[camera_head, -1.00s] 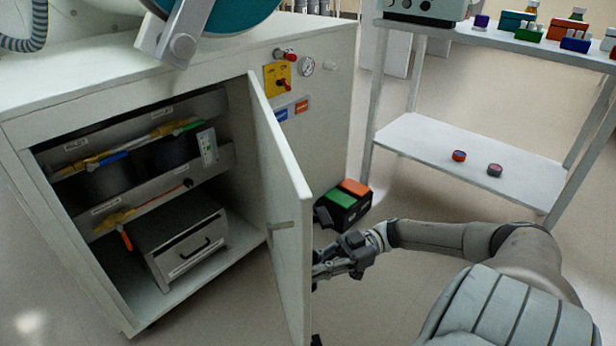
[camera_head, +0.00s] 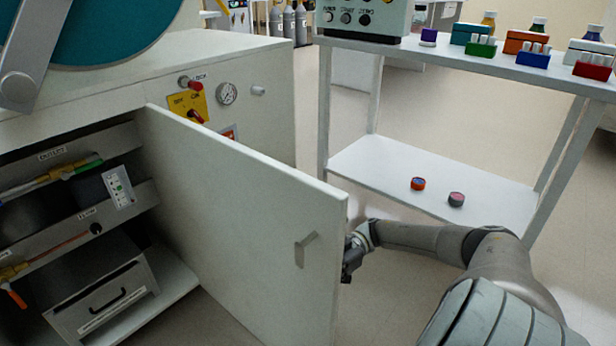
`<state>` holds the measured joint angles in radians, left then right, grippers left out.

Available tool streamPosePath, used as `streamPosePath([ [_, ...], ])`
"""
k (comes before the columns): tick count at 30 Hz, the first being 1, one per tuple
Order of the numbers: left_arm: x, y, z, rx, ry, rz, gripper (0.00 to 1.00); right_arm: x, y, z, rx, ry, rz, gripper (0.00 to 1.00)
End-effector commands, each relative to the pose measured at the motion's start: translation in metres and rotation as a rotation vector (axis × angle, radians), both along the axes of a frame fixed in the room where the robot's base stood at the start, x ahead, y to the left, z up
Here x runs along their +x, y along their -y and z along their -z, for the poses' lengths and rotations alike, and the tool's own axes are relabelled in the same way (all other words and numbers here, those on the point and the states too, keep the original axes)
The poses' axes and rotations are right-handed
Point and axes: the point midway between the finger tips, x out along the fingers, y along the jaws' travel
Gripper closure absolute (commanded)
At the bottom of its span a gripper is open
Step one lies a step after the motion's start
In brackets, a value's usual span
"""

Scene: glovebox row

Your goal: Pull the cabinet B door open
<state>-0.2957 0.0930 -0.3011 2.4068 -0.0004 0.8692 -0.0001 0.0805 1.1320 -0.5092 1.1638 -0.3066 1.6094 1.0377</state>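The cabinet door (camera_head: 240,220) stands swung out from its hinge side on the right of the cabinet opening. Inside the open cabinet show pipes with coloured valve levers and a grey box with a black handle (camera_head: 108,298). My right gripper (camera_head: 349,262) is at the door's free edge, mostly behind the door. Its fingers are largely hidden, so I cannot tell whether they are open or touch the door. My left gripper is not in view.
A white shelf cart (camera_head: 430,172) stands on the right, with two small round tins on its lower shelf and coloured racks and bottles on top. The cabinet side carries a yellow switch plate (camera_head: 186,108) and a gauge.

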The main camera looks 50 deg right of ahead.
Motion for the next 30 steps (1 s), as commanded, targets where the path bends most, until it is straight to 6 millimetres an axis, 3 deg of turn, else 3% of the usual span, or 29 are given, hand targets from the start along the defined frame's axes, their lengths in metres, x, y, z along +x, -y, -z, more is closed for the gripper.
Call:
streamPosePath([
  [14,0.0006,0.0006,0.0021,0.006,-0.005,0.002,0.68,-0.0009,-0.0001,0.0025,-0.004,-0.005,-0.004,1.0],
  [15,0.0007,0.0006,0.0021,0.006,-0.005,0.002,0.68,-0.001,-0.0002,0.0025,-0.004,-0.005,-0.004,0.89],
  [20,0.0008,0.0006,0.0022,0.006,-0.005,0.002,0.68,-0.0005,-0.0002,0.0021,-0.003,-0.005,-0.003,0.69],
  [30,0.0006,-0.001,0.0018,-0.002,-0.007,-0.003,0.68,0.0004,0.0013,0.001,-0.002,-0.001,0.0,0.69],
])
